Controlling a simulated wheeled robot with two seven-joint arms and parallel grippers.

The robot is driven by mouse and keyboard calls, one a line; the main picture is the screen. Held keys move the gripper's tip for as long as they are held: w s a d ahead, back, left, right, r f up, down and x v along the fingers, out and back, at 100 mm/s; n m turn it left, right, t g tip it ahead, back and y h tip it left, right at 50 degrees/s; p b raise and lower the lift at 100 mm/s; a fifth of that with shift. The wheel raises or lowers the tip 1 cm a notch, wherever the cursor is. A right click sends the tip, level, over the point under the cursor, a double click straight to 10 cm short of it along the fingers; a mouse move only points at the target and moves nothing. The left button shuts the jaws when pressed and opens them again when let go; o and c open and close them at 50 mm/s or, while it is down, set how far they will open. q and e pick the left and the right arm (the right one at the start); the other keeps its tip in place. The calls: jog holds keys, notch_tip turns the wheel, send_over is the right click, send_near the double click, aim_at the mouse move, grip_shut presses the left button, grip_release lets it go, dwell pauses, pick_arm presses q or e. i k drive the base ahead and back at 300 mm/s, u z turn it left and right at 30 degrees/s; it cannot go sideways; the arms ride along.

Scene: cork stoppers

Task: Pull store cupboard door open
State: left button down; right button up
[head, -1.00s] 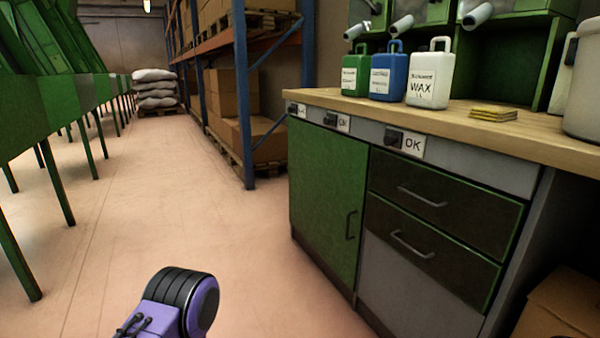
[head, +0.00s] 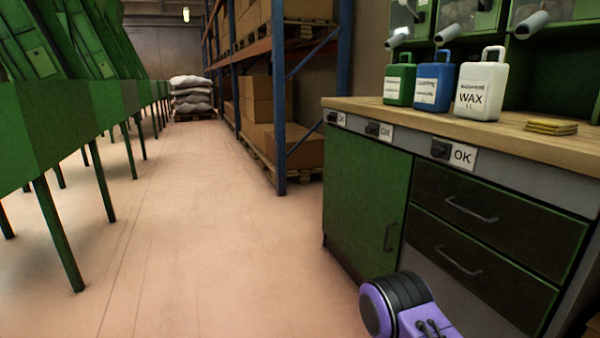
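The green store cupboard door (head: 362,205) is on the left front of the workbench unit, right of centre in the head view. It looks shut, flush with the unit's front. Its dark bar handle (head: 389,237) is upright near the door's right edge. A purple and black link of one of my arms shows at the bottom right and covers the door's lower right corner. Neither of my grippers is in view, so their state and distance from the handle do not show.
Two dark drawers (head: 498,222) sit right of the door under a wooden worktop (head: 470,126). Green, blue and white jugs (head: 480,92) stand on top. Pallet racking (head: 281,110) is behind; green machines (head: 70,130) stand left. The floor (head: 220,240) between is clear.

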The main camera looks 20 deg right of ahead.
aim_at(368, 181)
jog(key=i, duration=1.1)
jog(key=z, duration=1.7)
